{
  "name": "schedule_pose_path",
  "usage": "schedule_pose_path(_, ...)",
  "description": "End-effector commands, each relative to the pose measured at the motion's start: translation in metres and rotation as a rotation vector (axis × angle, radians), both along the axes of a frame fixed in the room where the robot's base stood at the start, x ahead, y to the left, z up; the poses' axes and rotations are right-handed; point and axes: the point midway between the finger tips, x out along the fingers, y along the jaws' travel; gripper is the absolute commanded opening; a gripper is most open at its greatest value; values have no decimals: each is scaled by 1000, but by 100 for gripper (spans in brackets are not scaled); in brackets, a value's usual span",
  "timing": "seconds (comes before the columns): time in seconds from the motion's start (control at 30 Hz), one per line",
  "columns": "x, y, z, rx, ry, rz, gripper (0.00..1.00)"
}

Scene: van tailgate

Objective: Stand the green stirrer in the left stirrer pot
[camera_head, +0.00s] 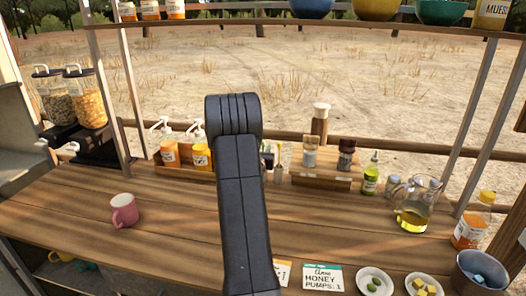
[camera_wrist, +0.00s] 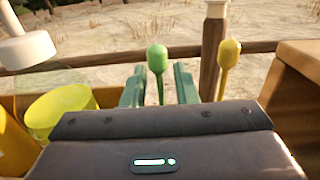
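In the wrist view, the green stirrer (camera_wrist: 157,58) stands upright with its rounded head up, between the two teal fingers of my gripper (camera_wrist: 159,70). The fingers are apart, with a visible gap on each side of its stem. The stirrer's lower end is hidden behind the gripper body. A yellow stirrer (camera_wrist: 229,55) stands to the right, outside the fingers; it also shows in the head view (camera_head: 279,150), above a small pale pot (camera_head: 278,174). In the head view my arm covers the gripper and the area left of that pot. I cannot make out the left stirrer pot.
Orange and yellow pump bottles (camera_head: 170,153) stand in a wooden tray left of my arm. A wooden stand (camera_head: 322,178) with jars is to the right. A pink mug (camera_head: 124,210) sits on the counter (camera_head: 180,230). An oil jug (camera_head: 414,212) stands at right.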

Motion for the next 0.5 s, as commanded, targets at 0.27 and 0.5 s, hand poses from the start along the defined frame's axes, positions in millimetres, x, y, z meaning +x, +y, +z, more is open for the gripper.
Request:
schedule_pose_path(0.27, 0, 0, 3, 0, 0, 0, 26)
schedule_pose_path(0.5, -33, 8, 0, 0, 0, 2, 26)
